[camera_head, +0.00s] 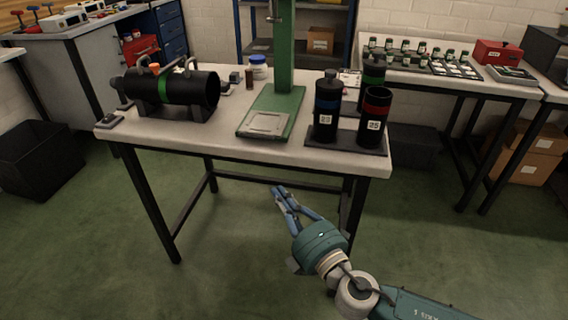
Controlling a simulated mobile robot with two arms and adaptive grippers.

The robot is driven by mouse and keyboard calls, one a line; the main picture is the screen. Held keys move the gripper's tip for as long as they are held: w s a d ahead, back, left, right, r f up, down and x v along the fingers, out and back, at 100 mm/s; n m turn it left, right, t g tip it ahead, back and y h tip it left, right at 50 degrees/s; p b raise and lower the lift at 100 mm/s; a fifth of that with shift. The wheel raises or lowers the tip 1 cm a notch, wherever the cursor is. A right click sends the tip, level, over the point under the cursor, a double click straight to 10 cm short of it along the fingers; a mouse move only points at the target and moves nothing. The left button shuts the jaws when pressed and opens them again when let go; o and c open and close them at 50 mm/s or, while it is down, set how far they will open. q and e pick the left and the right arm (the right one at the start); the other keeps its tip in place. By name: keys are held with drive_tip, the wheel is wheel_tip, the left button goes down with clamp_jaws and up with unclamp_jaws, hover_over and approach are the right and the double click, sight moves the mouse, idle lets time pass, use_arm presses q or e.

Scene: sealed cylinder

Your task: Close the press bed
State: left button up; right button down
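The green press stands on the middle table, with an upright column (284,50) and a flat green base (254,129). A light grey plate (266,124) lies on the front of the base. I cannot tell how the bed moves. My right gripper (279,190) is in front of the table, over the floor in the picture, apart from the press and pointing up-left. Its blue fingers hold nothing that I can see; their tips look near each other, but the gap is unclear. My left gripper is not in view.
A black cylinder with a green band (180,91) lies in a cradle left of the press. Dark upright cylinders stand on a tray (346,144) at the right, close to the base. A white jar (258,68) stands behind. The front table edge (240,153) lies between gripper and press.

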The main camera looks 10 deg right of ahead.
sight(265, 150)
wheel_tip(265, 150, up, 4)
drive_tip(key=s+a+n+y, duration=0.1)
drive_tip(key=s+n+y, duration=0.1)
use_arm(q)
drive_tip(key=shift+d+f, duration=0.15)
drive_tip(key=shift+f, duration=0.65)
use_arm(e)
drive_tip(key=shift+w+d+x, duration=0.25)
drive_tip(key=shift+d+x, duration=0.2)
drive_tip(key=shift+x, duration=1.65)
drive_tip(key=shift+w+d+x, duration=0.2)
drive_tip(key=shift+d+x, duration=0.2)
drive_tip(key=shift+x, duration=1.7)
drive_tip(key=shift+w+d+x, duration=0.25)
drive_tip(key=shift+d+x, duration=0.2)
drive_tip(key=shift+x, duration=1.65)
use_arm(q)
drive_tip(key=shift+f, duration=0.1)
use_arm(e)
drive_tip(key=shift+w, duration=0.1)
